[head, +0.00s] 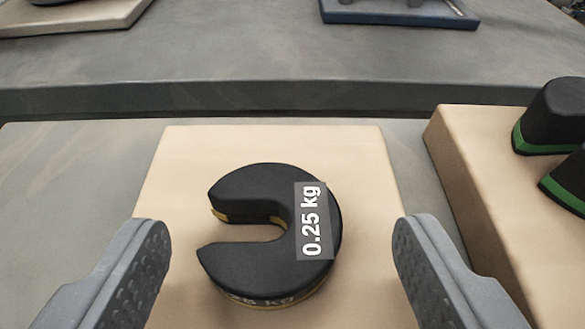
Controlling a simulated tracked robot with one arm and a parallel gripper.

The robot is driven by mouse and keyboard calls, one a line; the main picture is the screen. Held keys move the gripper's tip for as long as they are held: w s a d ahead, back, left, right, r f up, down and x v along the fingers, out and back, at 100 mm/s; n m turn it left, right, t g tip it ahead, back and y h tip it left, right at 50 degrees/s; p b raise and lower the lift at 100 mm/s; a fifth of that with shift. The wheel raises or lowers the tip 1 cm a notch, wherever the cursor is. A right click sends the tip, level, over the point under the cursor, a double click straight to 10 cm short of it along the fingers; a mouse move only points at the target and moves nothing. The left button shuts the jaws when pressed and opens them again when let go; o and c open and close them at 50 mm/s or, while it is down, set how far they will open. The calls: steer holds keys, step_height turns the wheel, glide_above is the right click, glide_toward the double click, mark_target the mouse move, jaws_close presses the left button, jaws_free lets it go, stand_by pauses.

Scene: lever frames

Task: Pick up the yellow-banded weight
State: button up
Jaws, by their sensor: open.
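The yellow-banded weight (259,268) is a black slotted disc with a 0.25 kg label on top and a thin yellow band low on its side. It lies flat on a beige block (362,160), with its slot opening to the left. My gripper (278,250) is open, one finger to the left of the weight and one to the right. Neither finger appears to touch it. The yellow band shows only in the slot and along the near edge.
Another beige block (470,160) stands at the right, bearing a black weight with a green band (555,110). A grey raised ledge (250,60) runs across behind. On it are a blue base (400,18) and a pale plate (80,22). Grey surface at the left is clear.

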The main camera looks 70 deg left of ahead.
mark_target(281, 257)
steer(key=shift+x, duration=1)
steer(key=c, duration=1)
steer(key=shift+c, duration=0.2)
steer(key=shift+r, duration=0.1)
step_height(281, 257, up, 9)
steer(key=shift+r+p, duration=0.25)
steer(key=shift+p, duration=0.2)
steer(key=shift+r+b, duration=0.5)
steer(key=shift+r, duration=1.2)
